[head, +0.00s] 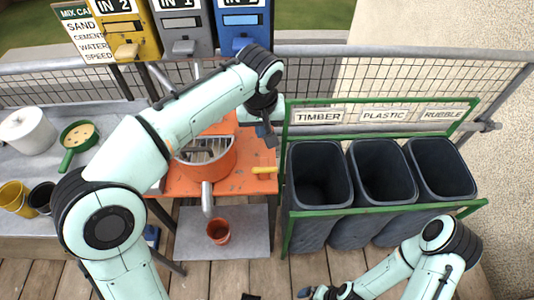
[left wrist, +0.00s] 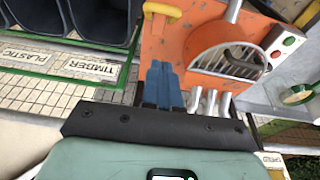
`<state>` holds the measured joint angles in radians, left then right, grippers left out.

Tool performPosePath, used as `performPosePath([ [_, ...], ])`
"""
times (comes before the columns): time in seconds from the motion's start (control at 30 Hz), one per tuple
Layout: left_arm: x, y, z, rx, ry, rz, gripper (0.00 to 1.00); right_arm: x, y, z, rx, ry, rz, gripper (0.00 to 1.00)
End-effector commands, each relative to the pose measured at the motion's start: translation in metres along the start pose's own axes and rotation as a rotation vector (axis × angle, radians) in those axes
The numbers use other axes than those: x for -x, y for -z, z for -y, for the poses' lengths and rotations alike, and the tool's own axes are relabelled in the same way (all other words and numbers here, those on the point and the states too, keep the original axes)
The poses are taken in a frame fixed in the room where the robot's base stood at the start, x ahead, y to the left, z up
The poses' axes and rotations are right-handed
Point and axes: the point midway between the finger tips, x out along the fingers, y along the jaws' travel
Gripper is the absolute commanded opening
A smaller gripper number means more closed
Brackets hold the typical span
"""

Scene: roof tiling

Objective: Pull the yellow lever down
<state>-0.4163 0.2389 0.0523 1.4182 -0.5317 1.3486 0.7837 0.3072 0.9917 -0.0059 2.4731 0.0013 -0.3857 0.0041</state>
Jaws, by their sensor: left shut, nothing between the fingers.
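A short yellow lever (head: 264,170) sticks out from the right side of the orange mixing machine (head: 250,186) in the head view. It also shows as a yellow bar at the top of the left wrist view (left wrist: 162,9). My left gripper (head: 268,138) is above the lever and apart from it. Its blue fingers (left wrist: 163,85) are closed together with nothing between them, over the machine's edge. My right gripper (head: 318,293) is low at the bottom edge, partly cut off; its jaws cannot be made out.
Black bins (head: 320,180) in a green frame stand right of the machine. An orange-brown pot (head: 218,231) sits on a grey plate below the spout. A bucket and green pan (head: 80,135) are on the left bench.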

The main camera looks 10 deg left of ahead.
Motion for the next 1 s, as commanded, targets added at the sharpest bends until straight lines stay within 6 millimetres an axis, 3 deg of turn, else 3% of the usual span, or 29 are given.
performPosePath([
  [0.23,-0.003,0.000,0.000,-0.001,0.000,0.002,0.00,0.000,-0.001,0.000,0.000,0.000,0.001,1.00],
  [0.37,-0.015,-0.001,0.000,-0.001,0.003,0.005,0.00,-0.003,-0.001,-0.001,-0.001,-0.001,0.002,1.00],
  [0.8,-0.104,-0.002,0.001,-0.002,0.003,0.007,0.00,-0.015,-0.006,-0.007,-0.003,-0.003,0.009,1.00],
  [1.0,-0.123,-0.022,0.000,-0.003,0.000,0.005,0.00,-0.020,-0.007,-0.010,-0.004,-0.004,0.012,1.00],
])
